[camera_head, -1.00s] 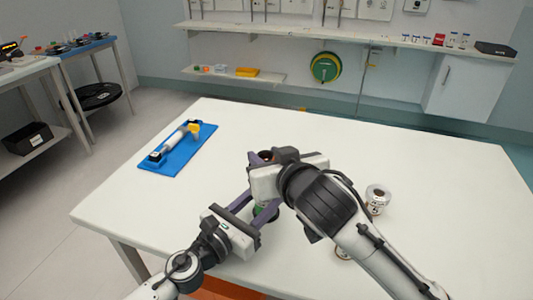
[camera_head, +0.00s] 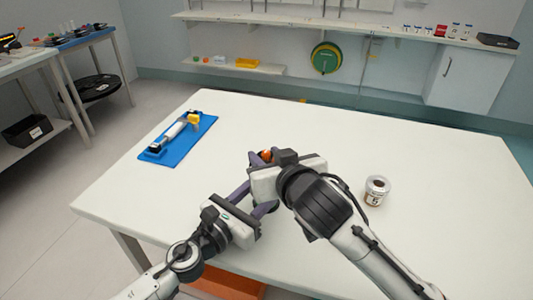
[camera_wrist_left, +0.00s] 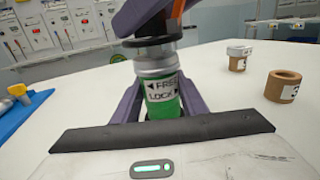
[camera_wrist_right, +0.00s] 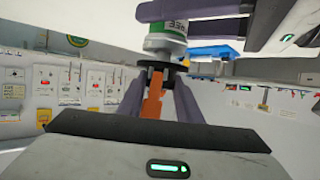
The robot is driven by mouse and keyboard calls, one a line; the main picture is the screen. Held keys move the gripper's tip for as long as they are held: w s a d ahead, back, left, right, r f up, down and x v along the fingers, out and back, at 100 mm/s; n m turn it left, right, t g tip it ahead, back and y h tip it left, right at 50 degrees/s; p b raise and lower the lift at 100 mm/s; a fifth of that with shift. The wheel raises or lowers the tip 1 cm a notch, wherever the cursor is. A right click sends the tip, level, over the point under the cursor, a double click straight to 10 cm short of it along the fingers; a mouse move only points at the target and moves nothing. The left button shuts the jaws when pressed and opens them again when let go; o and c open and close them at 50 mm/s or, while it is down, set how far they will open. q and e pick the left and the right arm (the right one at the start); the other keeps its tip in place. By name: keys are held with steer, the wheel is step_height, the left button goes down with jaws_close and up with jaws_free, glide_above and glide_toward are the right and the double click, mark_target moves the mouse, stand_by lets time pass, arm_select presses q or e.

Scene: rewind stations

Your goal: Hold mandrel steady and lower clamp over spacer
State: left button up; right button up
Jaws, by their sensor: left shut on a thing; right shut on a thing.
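The mandrel (camera_wrist_left: 163,100) is an upright green cylinder with "FREE" and "LOCK" labels and a silver upper part. My left gripper (camera_head: 258,200) is shut around its green body. In the right wrist view the green body (camera_wrist_right: 166,42) also shows. A black flanged clamp part (camera_wrist_left: 150,47) sits at the silver top; I cannot tell if it is fully seated. My right gripper (camera_head: 260,160) is above the mandrel, shut on the clamp, whose orange part (camera_wrist_right: 153,95) lies between its fingers. The orange also shows in the head view (camera_head: 267,155). The spacer cannot be told apart here.
A labelled spool (camera_head: 376,191) stands to the right on the white table (camera_head: 440,200). A brown numbered ring (camera_wrist_left: 282,87) and a smaller core (camera_wrist_left: 238,60) show in the left wrist view. A blue mat (camera_head: 175,152) with a tool lies at left.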

steer(key=shift+f, duration=0.7)
steer(key=o, duration=1.3)
steer(key=shift+c, duration=0.2)
steer(key=shift+f, duration=0.1)
steer(key=shift+s, duration=0.1)
steer(key=v, duration=1.2)
arm_select(q)
steer(key=o, duration=1.3)
